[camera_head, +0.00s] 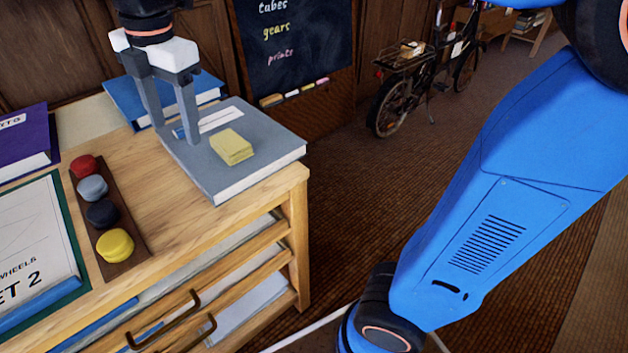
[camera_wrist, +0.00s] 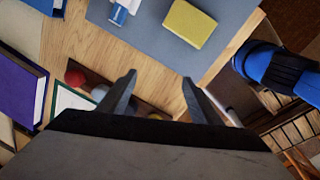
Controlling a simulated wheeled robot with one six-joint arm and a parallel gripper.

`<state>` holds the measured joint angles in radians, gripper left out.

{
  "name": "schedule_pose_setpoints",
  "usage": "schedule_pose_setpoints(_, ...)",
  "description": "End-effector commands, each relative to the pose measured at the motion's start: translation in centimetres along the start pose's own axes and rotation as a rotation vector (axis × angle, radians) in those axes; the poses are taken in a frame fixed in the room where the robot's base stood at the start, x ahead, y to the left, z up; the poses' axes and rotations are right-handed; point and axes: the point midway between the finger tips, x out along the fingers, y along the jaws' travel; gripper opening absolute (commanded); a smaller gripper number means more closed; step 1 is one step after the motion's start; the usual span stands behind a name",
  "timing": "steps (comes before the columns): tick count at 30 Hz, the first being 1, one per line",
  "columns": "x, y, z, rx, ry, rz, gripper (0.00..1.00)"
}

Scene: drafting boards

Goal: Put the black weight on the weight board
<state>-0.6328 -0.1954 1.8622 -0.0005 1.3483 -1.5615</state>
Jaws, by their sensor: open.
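A dark round weight (camera_head: 102,213), which looks black, sits on the narrow dark brown weight board (camera_head: 126,262) at the left in the head view. It is between a grey weight (camera_head: 92,188) and a yellow weight (camera_head: 115,245); a red weight (camera_head: 84,166) is at the far end. My gripper (camera_head: 173,133) is open and empty, pointing down over the grey book, right of and behind the board. In the wrist view the gripper (camera_wrist: 159,80) has nothing between its fingers, which partly hide the board and weights.
A grey book (camera_head: 270,148) at the cabinet's right edge bears a yellow block (camera_head: 231,147) and a small blue-and-white item (camera_wrist: 118,14). A blue book (camera_head: 118,92), a purple book (camera_head: 22,148) and a green-edged sheet (camera_head: 70,235) surround the board. Bare wood lies between board and grey book.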

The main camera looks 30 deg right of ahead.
Motion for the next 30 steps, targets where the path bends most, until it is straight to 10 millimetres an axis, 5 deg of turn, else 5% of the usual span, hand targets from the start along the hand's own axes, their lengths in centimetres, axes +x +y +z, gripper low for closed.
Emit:
schedule_pose_setpoints(3, 0.7, -4.5, 4.2, 0.320, -0.010, 0.045, 0.58)
schedule_pose_setpoints(12, 4.3, -15.6, 10.6, 1.117, -0.003, 0.171, 0.58)
schedule_pose_setpoints(21, 9.3, -25.4, 13.0, 1.833, 0.049, 0.311, 0.58)
schedule_pose_setpoints(30, 12.1, -29.3, 13.2, 2.149, 0.093, 0.381, 0.58)
